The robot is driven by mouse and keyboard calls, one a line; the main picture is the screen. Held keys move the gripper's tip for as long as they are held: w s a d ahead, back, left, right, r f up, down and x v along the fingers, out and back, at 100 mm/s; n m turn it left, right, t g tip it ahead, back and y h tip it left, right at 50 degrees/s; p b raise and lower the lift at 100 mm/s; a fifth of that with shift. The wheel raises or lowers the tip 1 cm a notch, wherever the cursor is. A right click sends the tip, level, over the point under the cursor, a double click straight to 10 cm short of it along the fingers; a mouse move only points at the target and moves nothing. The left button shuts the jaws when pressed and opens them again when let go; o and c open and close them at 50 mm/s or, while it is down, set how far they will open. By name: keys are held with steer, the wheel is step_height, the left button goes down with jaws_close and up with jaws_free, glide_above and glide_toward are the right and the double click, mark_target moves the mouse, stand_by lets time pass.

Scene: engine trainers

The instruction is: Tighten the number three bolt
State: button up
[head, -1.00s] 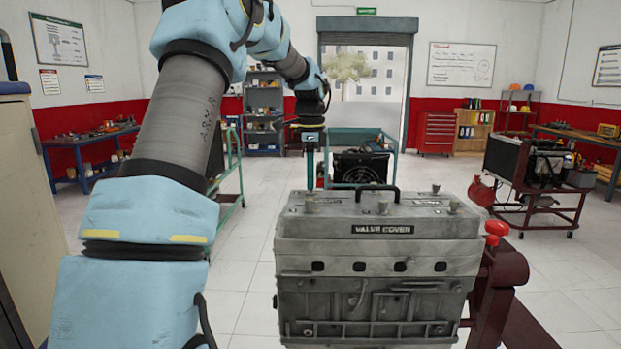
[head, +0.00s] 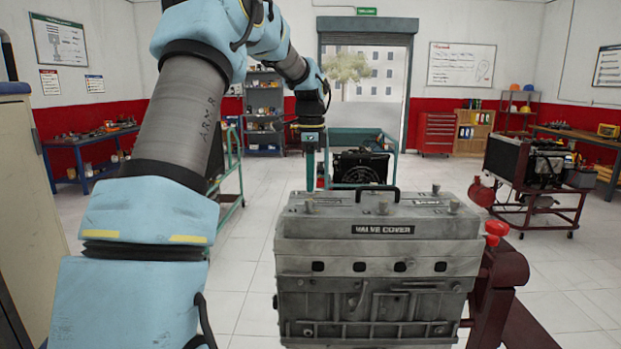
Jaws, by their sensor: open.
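The engine block with its grey valve cover (head: 378,229) stands upright in front of me, right of centre. Several bolt heads sit on its top, including a front left bolt (head: 310,206), a front middle bolt (head: 382,208), a front right bolt (head: 454,207) and a back right bolt (head: 435,189). I see no numbers on them, so I cannot tell which is number three. My gripper (head: 310,180) points down at the end of my arm, beyond the back left of the cover and apart from the bolts. It is small and seen edge-on, with nothing visible in it.
A black handle (head: 377,189) arches over the cover. A dark red stand (head: 497,290) with a red knob (head: 496,229) holds the engine's right side. A teal cart (head: 392,150) stands behind. Another engine on a red cart (head: 540,190) is at right. Floor between is clear.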

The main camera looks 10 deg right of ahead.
steer(key=shift+r, duration=0.1)
step_height(320, 180, up, 11)
steer(key=b, duration=0.2)
steer(key=shift+b, duration=0.3)
steer(key=shift+f, duration=0.2)
